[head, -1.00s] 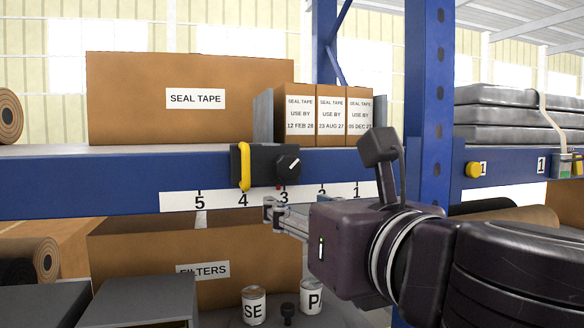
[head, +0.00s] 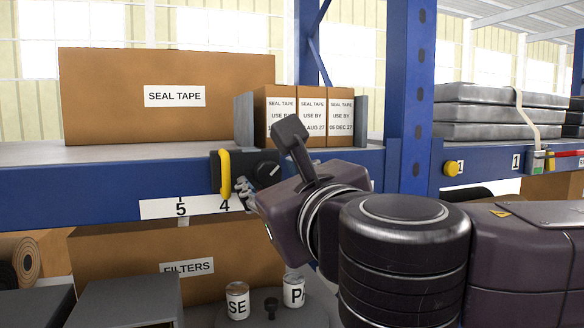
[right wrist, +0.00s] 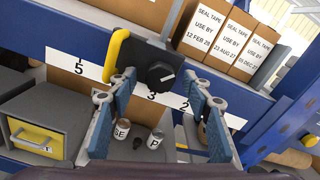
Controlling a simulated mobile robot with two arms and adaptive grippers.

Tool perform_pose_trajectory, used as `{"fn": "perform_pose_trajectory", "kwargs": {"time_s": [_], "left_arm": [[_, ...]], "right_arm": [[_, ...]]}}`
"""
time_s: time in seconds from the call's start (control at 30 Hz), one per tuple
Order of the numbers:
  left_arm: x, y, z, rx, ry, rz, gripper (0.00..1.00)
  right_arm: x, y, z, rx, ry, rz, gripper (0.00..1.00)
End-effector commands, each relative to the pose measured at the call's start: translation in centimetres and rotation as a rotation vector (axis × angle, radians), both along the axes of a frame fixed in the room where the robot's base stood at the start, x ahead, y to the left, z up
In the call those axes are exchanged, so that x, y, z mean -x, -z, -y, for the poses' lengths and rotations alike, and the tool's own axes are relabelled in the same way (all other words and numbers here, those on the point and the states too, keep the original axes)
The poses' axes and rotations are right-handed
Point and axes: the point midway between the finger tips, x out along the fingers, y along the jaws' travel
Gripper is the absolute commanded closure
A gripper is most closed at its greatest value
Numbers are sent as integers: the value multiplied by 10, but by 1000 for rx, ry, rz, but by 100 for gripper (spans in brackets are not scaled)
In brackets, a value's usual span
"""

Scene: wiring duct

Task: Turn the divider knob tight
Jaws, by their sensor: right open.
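The divider knob (head: 268,170) is a round black dial with a white pointer line, on a black block (head: 241,160) with a yellow handle (head: 224,174) at the shelf's front edge. In the right wrist view the knob (right wrist: 160,76) lies ahead, just beyond and between the open fingertips, its pointer slanting up to the right. My right gripper (right wrist: 158,86) is open and empty, apart from the knob. In the head view its fingers (head: 247,194) show just below and left of the knob, partly hidden by the wrist. My left gripper is not in view.
A number strip (head: 165,208) runs along the blue beam. Small seal tape boxes (head: 311,115) stand between grey divider plates above, beside a large seal tape box (head: 165,70). Below are a filters box (head: 130,250) and two cans (head: 237,301). A blue upright (head: 409,100) stands to the right.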

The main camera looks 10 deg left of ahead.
Motion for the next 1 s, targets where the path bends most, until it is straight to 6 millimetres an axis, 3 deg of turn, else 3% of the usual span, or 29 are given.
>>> {"fn": "perform_pose_trajectory", "kwargs": {"time_s": [0.27, 0.67, 1.0], "left_arm": [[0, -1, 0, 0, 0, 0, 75], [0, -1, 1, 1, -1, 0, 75], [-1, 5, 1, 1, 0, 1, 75]], "right_arm": [[-2, 1, -2, -1, -1, -1, 54], [-2, 0, -1, -1, -1, -1, 96], [-2, 1, -1, -51, 0, -33, 96]]}}
